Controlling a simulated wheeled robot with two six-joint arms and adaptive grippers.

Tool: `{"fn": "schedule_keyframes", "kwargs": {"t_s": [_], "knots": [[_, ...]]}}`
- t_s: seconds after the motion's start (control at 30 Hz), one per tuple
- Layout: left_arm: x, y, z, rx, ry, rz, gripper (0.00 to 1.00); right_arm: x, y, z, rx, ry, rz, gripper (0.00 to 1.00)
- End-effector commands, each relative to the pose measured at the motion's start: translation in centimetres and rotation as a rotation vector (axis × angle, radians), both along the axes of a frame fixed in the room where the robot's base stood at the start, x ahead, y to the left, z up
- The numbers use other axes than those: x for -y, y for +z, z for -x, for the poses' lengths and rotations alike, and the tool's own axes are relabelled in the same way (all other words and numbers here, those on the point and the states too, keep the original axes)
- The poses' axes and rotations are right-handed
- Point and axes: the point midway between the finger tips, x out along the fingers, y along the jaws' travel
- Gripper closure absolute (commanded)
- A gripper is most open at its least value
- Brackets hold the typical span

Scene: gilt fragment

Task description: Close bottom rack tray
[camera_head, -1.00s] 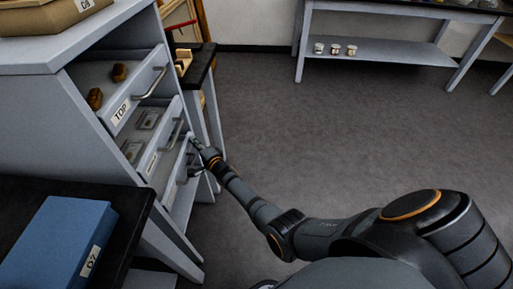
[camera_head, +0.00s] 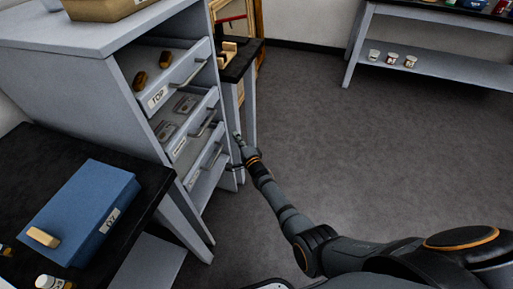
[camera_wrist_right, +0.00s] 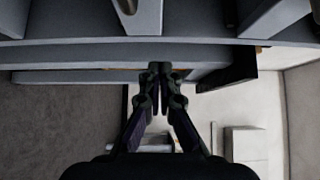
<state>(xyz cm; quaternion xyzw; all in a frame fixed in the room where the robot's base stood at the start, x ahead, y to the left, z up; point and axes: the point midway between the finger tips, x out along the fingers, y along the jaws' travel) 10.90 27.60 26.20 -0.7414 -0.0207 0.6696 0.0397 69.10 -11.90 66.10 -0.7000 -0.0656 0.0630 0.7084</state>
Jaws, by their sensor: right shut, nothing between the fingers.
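The grey rack (camera_head: 75,72) stands at the left in the head view with its trays stacked one above another. The top tray (camera_head: 178,88), labelled TOP, sticks out and holds two brown pieces. The middle tray (camera_head: 190,137) below it also sticks out, with small flat items inside. The bottom tray (camera_head: 206,165) is lowest, its front partly visible; how far out it stands is hard to tell. My right gripper (camera_head: 238,150) is shut and empty beside the bottom tray's front; contact is unclear. In the wrist view the right gripper (camera_wrist_right: 160,72) points at grey panels. My left gripper is out of view.
A black table (camera_head: 140,180) with a blue box (camera_head: 85,210) stands at the near left. A dark-topped stand (camera_head: 240,60) is just behind the rack. A grey shelf table (camera_head: 430,62) with small jars stands at the back right. The floor between is clear.

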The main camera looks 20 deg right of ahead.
Motion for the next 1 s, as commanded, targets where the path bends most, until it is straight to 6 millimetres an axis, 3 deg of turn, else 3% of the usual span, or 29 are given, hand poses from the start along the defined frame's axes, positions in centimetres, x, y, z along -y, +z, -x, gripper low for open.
{"fn": "schedule_keyframes", "kwargs": {"t_s": [0.03, 0.1, 0.33, 0.83, 0.93, 1.0], "knots": [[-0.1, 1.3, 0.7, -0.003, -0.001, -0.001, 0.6, 0.2, 0.7, 1.3, -0.003, 0.0, 0.001, 1.0], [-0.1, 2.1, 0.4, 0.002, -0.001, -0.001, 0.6, 0.5, 0.6, 2.9, -0.003, 0.0, 0.001, 1.0], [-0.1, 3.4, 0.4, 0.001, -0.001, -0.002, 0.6, 1.3, 0.2, 7.0, -0.002, 0.0, 0.001, 1.0], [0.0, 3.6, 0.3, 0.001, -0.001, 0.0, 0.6, 1.6, -0.2, 8.1, -0.007, -0.001, 0.008, 1.0], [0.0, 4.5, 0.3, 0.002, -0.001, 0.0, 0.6, 2.4, -2.5, 9.5, -0.071, -0.012, 0.094, 1.0], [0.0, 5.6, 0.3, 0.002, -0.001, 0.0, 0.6, 3.5, -5.8, 11.9, -0.166, -0.018, 0.228, 1.0]]}}
